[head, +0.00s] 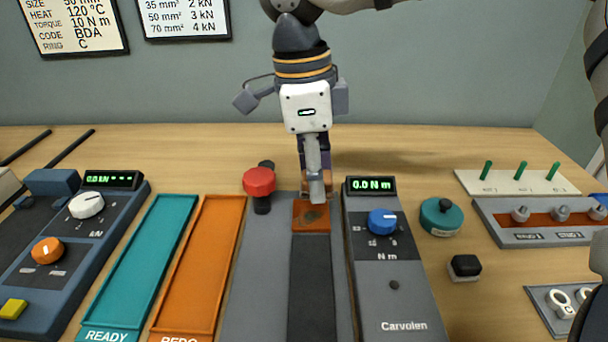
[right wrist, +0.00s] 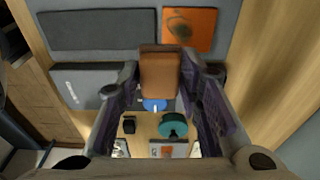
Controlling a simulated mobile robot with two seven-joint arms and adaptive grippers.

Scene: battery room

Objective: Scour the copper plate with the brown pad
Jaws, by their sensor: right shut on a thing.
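The copper plate (head: 311,216) is a small orange-brown square with a dark stain (head: 313,216). It lies at the far end of the grey fixture in the head view, and also shows at the top of the right wrist view (right wrist: 201,27). My right gripper (head: 316,190) points down just behind and above the plate. It is shut on the brown pad (right wrist: 160,75), which sits between the fingers in the right wrist view. In the head view the gripper mostly hides the pad, and I cannot tell whether it touches the plate. My left gripper is not in view.
A red knob (head: 259,182) stands close left of the plate, and the Carvolen torque unit (head: 393,285) close right. Teal (head: 144,262) and orange (head: 200,262) trays lie to the left. A teal round tool (head: 441,217) and black block (head: 464,267) lie right. The back of the bench is fairly clear.

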